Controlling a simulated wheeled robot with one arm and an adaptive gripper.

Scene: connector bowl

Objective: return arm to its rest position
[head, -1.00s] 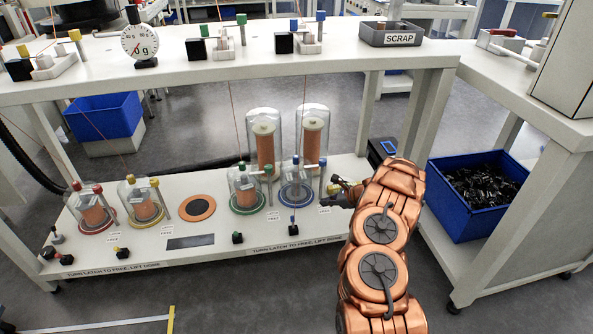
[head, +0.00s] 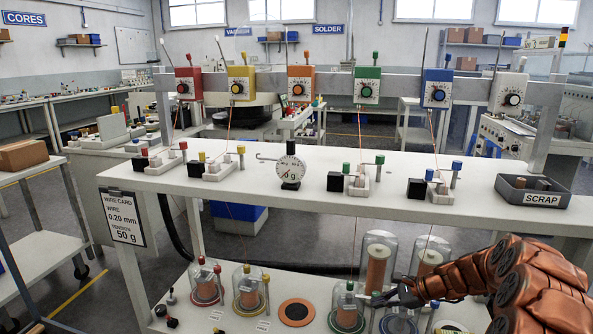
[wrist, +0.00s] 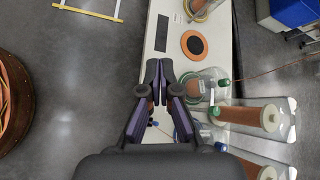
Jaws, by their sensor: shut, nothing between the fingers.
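My gripper (wrist: 160,78) is shut and empty in the wrist view, its dark fingertips together above the lower shelf. In the head view my gripper (head: 388,297) is at the lower right, in front of the blue-based and green-based glass domes. My copper-coloured arm reaches in from the right edge, folded close to the camera. Whether the fingers touch a dome cannot be told from the head view.
The lower shelf (wrist: 158,45) holds glass domes, including the green-based dome (head: 347,306), and an orange disc (head: 297,312). Above it is the bench top (head: 300,199) with a dial gauge (head: 290,170) and a scrap tray (head: 533,191). Open floor (wrist: 75,90) lies beside the shelf.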

